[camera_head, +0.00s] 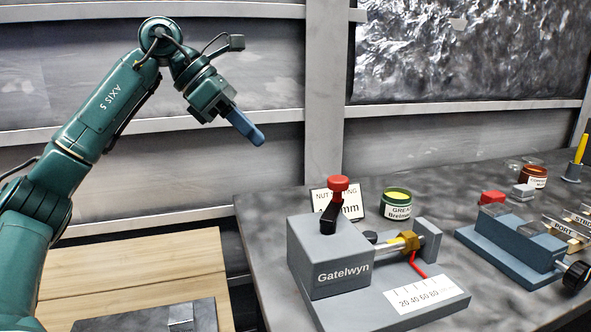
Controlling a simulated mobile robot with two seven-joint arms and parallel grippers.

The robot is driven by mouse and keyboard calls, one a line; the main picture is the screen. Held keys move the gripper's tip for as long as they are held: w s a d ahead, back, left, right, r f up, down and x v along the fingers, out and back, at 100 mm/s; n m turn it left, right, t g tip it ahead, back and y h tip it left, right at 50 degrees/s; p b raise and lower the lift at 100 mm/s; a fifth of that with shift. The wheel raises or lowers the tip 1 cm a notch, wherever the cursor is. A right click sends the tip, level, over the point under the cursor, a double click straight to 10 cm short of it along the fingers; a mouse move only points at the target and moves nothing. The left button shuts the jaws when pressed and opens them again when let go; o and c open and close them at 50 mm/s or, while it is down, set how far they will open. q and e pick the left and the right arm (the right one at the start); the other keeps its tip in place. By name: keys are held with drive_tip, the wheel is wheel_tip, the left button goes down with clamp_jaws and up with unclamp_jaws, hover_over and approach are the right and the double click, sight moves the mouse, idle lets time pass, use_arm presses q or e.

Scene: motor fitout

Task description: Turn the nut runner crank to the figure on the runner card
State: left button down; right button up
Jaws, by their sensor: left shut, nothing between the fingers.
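The nut runner is a grey block (325,270) marked "Gatelwyn" on a grey base. Its crank has a black arm (328,222) and a red knob (338,184) standing above the block. A brass nut (411,240) sits on the shaft at its right. A red pointer (417,266) hangs from the nut toward a white scale (427,293) marked 20 40 60 80. The runner card (350,204) stands behind; the knob hides its figure, leaving "mm" readable. My left gripper (259,139) is shut and empty, in the air up and left of the crank, apart from it.
A green grease tin (397,204) stands behind the runner. A blue-grey vise-like fixture (515,249) with a black knob is at right, near small label plates (563,229). A brown jar (533,177) stands at the back. A wooden surface (150,262) lies lower left.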

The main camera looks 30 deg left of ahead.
use_arm(q)
drive_tip(key=b, duration=0.1)
approach(328, 186)
wheel_tip(328, 186, down, 4)
drive_tip(key=shift+a+f, duration=0.15)
drive_tip(key=shift+a, duration=0.05)
drive_tip(key=w+d, duration=0.2)
drive_tip(key=shift+d+f, duration=0.15)
drive_tip(key=shift+d, duration=0.25)
drive_tip(key=shift+w+d+f, duration=0.1)
drive_tip(key=shift+w+d, duration=0.15)
use_arm(e)
drive_tip(key=shift+s, duration=0.15)
drive_tip(key=shift+r, duration=0.1)
use_arm(q)
drive_tip(key=shift+w+p, duration=0.1)
drive_tip(key=shift+p, duration=0.45)
use_arm(e)
drive_tip(key=shift+r, duration=0.15)
use_arm(q)
drive_tip(key=shift+w+d+m, duration=0.1)
drive_tip(key=shift+m, duration=0.3)
drive_tip(key=shift+g+p, duration=0.3)
drive_tip(key=shift+p, duration=0.05)
use_arm(e)
drive_tip(key=shift+a+f, duration=0.3)
use_arm(q)
drive_tip(key=shift+w+d, duration=0.1)
use_arm(e)
drive_tip(key=shift+r, duration=0.1)
